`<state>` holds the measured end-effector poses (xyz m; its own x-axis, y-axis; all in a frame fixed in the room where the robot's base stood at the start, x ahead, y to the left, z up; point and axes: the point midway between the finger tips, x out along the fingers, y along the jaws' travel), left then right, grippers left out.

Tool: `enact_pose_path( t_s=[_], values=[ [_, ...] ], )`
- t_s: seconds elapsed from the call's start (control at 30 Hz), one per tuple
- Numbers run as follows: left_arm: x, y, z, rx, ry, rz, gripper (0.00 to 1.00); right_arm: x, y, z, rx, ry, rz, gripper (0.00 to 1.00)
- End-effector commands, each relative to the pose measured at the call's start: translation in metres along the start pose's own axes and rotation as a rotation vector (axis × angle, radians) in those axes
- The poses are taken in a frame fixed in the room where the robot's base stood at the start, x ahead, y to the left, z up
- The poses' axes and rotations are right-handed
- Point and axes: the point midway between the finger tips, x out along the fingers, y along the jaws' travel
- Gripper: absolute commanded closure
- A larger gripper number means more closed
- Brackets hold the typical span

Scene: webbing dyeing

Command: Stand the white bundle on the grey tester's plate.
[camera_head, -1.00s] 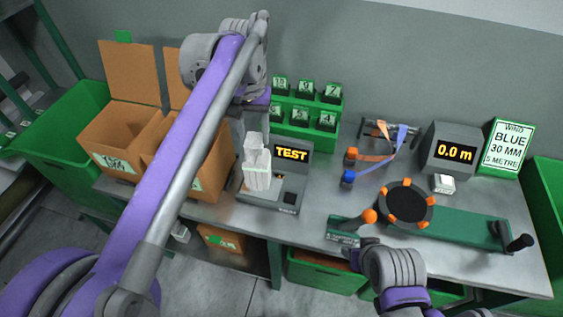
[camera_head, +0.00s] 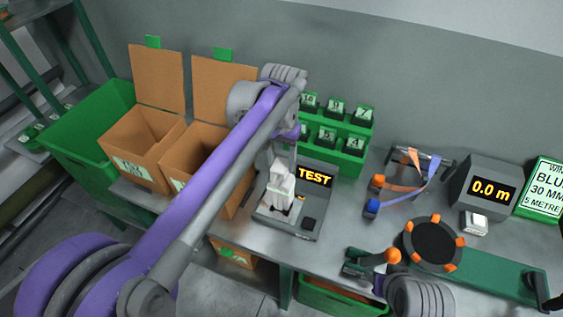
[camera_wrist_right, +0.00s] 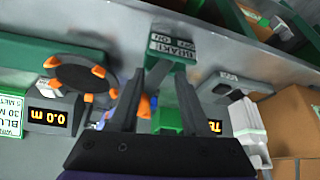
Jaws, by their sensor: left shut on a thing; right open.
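The white bundle (camera_head: 281,187) is upright, slightly tilted, over the plate of the grey tester (camera_head: 297,232), left of its lit TEST display. I cannot tell whether its base touches the plate. My left gripper (camera_head: 284,158) is shut on the bundle's upper part and comes down from above; the arm hides part of the fingers. The bundle also shows at the right of the right wrist view (camera_wrist_right: 249,132), beside the tester's display (camera_wrist_right: 215,126). My right gripper (camera_wrist_right: 158,92) is open and empty, its fingers apart near the orange knob (camera_wrist_right: 145,107).
Two open cardboard boxes (camera_head: 143,140) stand left of the tester. A green rack of labelled bins (camera_head: 343,140) stands behind it. To the right are orange and blue ribbons (camera_head: 412,172), a 0.0 m counter (camera_head: 484,186) and a round black winder (camera_head: 433,243).

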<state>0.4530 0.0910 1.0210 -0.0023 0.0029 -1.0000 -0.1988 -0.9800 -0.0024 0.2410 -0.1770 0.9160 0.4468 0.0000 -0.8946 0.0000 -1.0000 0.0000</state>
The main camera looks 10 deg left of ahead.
Motion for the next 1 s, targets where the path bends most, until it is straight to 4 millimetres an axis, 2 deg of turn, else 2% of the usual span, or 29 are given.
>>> enact_pose_path(
  t_s=[0.1,0.47,0.5,0.63,1.0],
  values=[
    [0.0095,0.0000,0.0003,0.000,0.000,0.000,1.00,0.0007,0.0000,0.0006,0.000,0.000,0.000,0.53],
    [0.0134,0.0001,0.0002,0.000,0.000,0.000,1.00,0.0025,0.0000,0.0022,0.000,-0.002,0.000,0.53],
    [0.0130,0.0001,0.0001,0.000,0.000,0.000,0.41,0.0022,0.0000,0.0019,0.000,-0.001,0.000,0.53],
    [0.0125,0.0001,0.0000,0.000,0.000,0.000,0.18,0.0019,0.0000,0.0017,0.000,-0.001,0.000,0.53],
    [0.0072,0.0001,0.0000,0.000,0.000,0.000,0.17,-0.0005,0.0000,-0.0005,0.000,0.000,0.000,0.53]
  ],
)
